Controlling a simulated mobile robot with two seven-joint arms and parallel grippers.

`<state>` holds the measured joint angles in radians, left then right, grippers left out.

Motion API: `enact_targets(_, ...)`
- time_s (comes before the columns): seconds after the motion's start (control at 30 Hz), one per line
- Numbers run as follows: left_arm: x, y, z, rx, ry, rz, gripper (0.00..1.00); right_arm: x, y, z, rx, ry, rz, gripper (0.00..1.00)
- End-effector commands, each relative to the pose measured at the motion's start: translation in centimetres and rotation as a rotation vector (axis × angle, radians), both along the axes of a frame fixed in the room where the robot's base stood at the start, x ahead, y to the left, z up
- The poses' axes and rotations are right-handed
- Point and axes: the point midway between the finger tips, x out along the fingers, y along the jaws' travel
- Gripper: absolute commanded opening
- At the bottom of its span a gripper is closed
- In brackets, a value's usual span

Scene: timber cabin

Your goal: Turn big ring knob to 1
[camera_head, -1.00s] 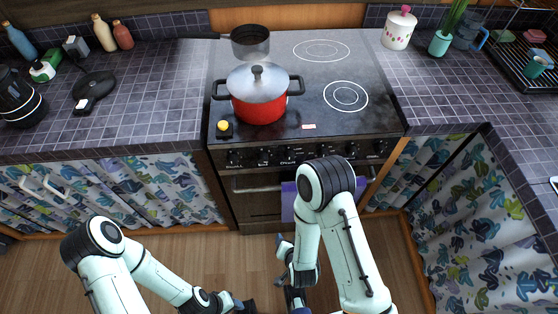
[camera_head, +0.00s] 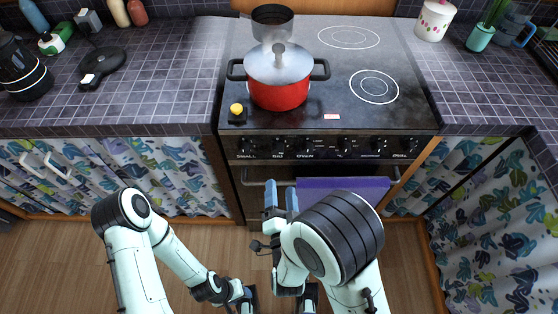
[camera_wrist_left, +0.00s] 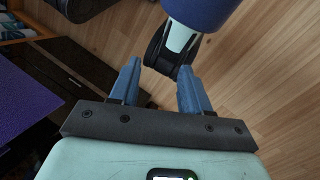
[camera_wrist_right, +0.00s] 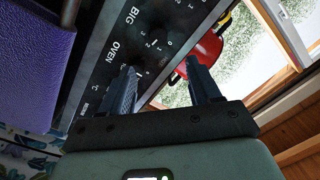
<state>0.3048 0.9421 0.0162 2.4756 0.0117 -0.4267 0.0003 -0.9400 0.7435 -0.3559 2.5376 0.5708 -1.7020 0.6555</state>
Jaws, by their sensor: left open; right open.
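The stove's dark front panel (camera_head: 326,146) carries a row of small black knobs with white labels. The big ring knob (camera_head: 277,146) is second from the left, by the BIG label. In the right wrist view the BIG and OVEN lettering shows on the panel (camera_wrist_right: 118,35), with dial numbers beside it. My right gripper (camera_head: 281,188) is open and empty, below and in front of the panel, apart from the knob. Its fingers also show in the right wrist view (camera_wrist_right: 163,75). My left gripper (camera_head: 243,296) is open and empty, low over the floor.
A red pot (camera_head: 278,92) with a grey lid and a saucepan (camera_head: 272,18) stand on the hob. A yellow-topped timer-like item (camera_head: 237,112) sits at the hob's front left. A purple towel (camera_head: 340,190) hangs on the oven handle. The floor ahead is clear.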

Motion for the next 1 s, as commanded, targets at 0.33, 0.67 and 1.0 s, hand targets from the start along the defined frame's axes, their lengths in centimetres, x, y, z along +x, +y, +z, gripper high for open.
enact_targets(0.33,1.3,0.1,-3.3,0.009,-0.044,0.011,0.47,3.2,0.0,-0.2,0.003,0.002,0.004,0.62)
enact_targets(0.67,1.1,0.1,-3.1,0.007,-0.038,0.009,0.47,9.6,0.4,-0.2,0.002,0.004,0.006,0.62)
enact_targets(1.0,1.2,0.1,-3.2,0.007,-0.038,0.009,0.47,11.7,0.6,-0.2,0.002,0.006,0.007,0.62)
